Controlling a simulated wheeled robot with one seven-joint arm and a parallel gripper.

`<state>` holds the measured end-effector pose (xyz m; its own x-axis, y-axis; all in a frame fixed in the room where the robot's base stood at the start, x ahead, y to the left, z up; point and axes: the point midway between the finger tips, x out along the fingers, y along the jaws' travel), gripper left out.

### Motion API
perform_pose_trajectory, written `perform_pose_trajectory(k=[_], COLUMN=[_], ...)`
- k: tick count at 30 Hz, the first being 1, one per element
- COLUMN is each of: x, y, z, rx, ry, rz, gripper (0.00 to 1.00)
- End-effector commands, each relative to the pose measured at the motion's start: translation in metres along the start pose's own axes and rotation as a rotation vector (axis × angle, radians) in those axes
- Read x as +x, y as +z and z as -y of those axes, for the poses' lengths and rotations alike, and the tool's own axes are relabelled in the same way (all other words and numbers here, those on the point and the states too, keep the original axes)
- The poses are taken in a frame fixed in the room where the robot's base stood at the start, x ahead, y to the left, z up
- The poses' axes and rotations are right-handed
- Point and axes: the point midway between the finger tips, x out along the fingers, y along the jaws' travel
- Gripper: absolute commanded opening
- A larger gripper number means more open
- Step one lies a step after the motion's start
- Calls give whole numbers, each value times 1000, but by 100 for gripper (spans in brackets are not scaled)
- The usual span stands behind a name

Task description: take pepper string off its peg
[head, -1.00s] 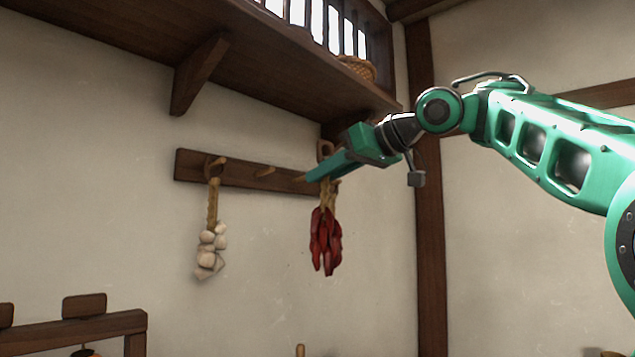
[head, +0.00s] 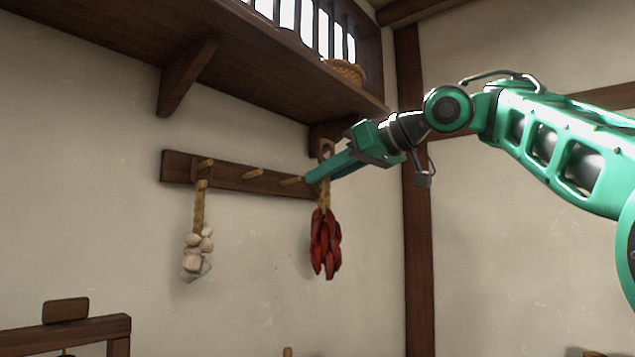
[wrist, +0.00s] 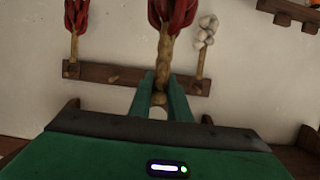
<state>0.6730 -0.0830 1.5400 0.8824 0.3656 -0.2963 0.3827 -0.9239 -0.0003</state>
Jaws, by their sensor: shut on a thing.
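A string of red peppers (head: 325,245) hangs below my gripper (head: 318,176), which is shut on its straw-coloured top. In the wrist view, the held pepper string (wrist: 164,48) runs up from between the fingertips (wrist: 160,98), in front of the peg rail (wrist: 128,76). The wrist view also shows a second red string (wrist: 75,18) hanging at a peg at the rail's left. In the head view I cannot make it out apart from the held one.
A garlic string (head: 197,250) hangs from the left peg of the rail (head: 228,178); a middle peg (head: 252,173) is bare. A shelf with a bracket (head: 187,75) juts out above. A dark post (head: 417,240) stands behind the arm. The wall below the peppers is clear.

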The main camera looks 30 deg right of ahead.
Motion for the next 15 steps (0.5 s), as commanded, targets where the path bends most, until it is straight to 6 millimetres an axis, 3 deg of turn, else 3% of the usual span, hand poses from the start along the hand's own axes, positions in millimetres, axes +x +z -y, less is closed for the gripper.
perform_pose_trajectory(k=[15], x=[-6], y=[2], z=[0], rx=[0], ry=[0], rz=[0], gripper=[0])
